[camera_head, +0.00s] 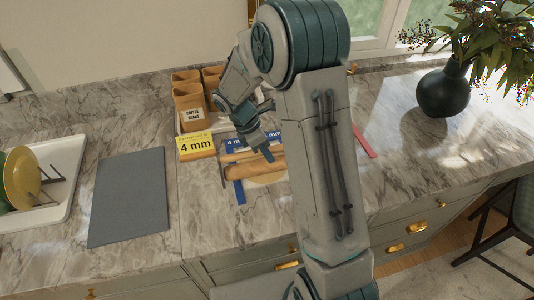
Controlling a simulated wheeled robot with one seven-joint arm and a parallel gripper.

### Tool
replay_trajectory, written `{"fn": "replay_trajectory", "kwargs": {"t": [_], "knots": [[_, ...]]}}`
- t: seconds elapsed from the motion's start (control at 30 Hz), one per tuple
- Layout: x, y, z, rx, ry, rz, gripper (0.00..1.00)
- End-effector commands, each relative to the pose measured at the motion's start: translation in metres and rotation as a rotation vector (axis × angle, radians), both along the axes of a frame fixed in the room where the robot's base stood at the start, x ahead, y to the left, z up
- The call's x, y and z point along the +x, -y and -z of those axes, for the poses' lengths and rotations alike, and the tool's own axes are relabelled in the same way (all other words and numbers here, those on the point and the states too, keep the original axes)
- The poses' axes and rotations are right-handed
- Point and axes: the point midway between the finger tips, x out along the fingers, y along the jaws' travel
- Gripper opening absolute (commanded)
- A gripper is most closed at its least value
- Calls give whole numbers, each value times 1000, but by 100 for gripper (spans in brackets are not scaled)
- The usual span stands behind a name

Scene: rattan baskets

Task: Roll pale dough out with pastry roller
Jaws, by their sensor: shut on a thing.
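A wooden pastry roller (241,171) lies across the work area on the counter, left of my arm. Pale dough (272,178) shows as a rounded edge under and in front of the roller; my arm hides its right side. My gripper (267,154) points down at the roller and is shut on it, near the roller's middle as far as it shows.
A grey mat (130,197) and a white dish rack (62,203) with plates are at left. A red strip (364,141) and dark vase (445,92) are at right.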

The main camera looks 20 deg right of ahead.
Motion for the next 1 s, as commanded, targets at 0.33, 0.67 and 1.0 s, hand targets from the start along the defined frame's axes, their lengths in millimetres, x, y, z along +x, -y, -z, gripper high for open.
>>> {"fn": "replay_trajectory", "kwargs": {"t": [0.33, 0.67, 1.0], "knots": [[0, 0, -27, -1, 2, 0, 0], [0, 0, -38, -1, 1, 0, 0], [0, 0, -37, 0, 1, 1, 0]]}}
